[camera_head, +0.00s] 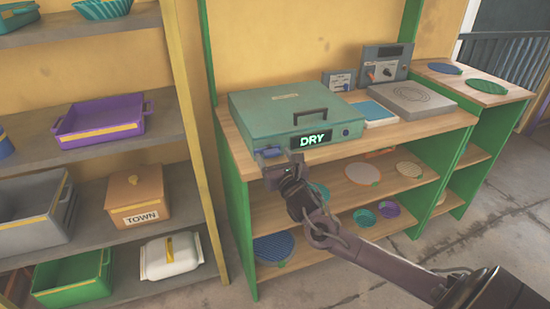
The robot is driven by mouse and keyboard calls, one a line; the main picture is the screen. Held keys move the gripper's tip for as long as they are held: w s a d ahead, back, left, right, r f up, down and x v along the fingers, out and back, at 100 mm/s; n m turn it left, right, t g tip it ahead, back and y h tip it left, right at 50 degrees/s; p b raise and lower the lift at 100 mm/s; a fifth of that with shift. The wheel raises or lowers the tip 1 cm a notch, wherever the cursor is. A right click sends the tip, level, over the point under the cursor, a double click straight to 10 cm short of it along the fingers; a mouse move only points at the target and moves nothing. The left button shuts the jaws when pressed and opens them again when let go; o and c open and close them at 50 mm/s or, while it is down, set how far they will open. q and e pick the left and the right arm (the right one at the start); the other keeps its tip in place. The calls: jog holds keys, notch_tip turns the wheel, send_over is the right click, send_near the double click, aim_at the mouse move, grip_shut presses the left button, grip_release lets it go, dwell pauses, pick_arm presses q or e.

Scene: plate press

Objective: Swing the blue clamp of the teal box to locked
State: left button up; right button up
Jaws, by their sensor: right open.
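The teal box (275,112) sits closed on the wooden counter, with a dark handle (311,116) and a lit "DRY" display (310,139) on its front. The blue clamp (269,153) shows at the box's lower front left corner. My right gripper (284,164) is at the front edge of the counter, just right of and below the clamp. It is open; whether it touches the clamp cannot be told. My right arm comes in from the lower right. My left gripper is not in view.
A grey device with a dial (384,68) and a grey plate unit (415,99) stand to the right of the box. Shelves below the counter (445,120) hold several round plates and bowls. A shelf rack on the left holds a purple tray (100,122) and other containers.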

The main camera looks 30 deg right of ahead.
jog(key=c, duration=1)
